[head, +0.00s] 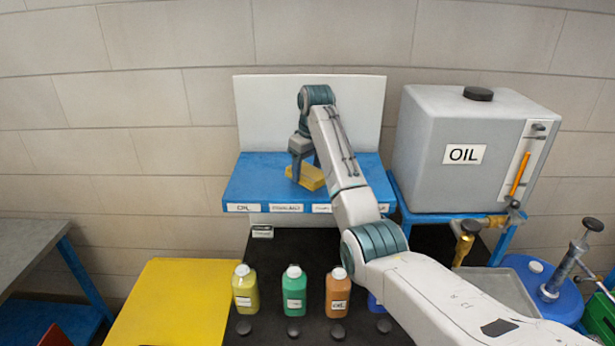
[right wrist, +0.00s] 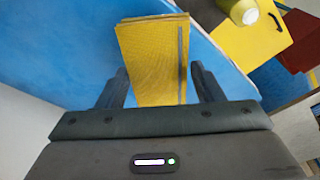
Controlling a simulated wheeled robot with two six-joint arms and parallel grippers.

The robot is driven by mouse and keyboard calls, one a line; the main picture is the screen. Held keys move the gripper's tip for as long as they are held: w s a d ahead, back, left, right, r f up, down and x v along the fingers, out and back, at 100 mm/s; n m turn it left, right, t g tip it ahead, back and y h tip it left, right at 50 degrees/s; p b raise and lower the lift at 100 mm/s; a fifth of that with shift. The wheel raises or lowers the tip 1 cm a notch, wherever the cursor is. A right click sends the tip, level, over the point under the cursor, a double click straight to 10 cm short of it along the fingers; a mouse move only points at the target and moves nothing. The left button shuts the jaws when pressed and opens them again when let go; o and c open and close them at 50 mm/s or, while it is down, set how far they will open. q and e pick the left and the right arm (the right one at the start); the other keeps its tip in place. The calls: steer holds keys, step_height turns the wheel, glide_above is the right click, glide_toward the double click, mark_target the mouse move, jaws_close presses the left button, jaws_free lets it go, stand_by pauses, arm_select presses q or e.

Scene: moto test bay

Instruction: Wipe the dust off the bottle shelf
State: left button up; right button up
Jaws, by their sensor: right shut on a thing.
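The bottle shelf (head: 245,180) is a blue board with a white back panel and labels along its front edge; no bottles stand on its visible part. My right gripper (head: 303,170) is over the middle of the shelf, pointing down. It is shut on a yellow sponge (head: 311,178), which is at or just above the shelf top; I cannot tell if it touches. In the right wrist view the sponge (right wrist: 148,60) sits between the two fingers, over the blue surface (right wrist: 65,60). I cannot make out clear dust. My left gripper is not in view.
Yellow (head: 245,290), green (head: 294,292) and orange (head: 337,293) bottles stand on a black surface in front, with dark caps before them. A blue item there is mostly hidden by my arm. A grey oil tank (head: 430,120) stands right of the shelf. A yellow panel (head: 185,300) lies left.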

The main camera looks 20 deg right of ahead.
steer(key=shift+w+r, duration=0.15)
steer(key=shift+r, duration=0.7)
steer(key=shift+s+r, duration=0.15)
steer(key=shift+r, duration=0.55)
steer(key=shift+s+r, duration=0.1)
steer(key=shift+r, duration=0.6)
steer(key=shift+w, duration=0.15)
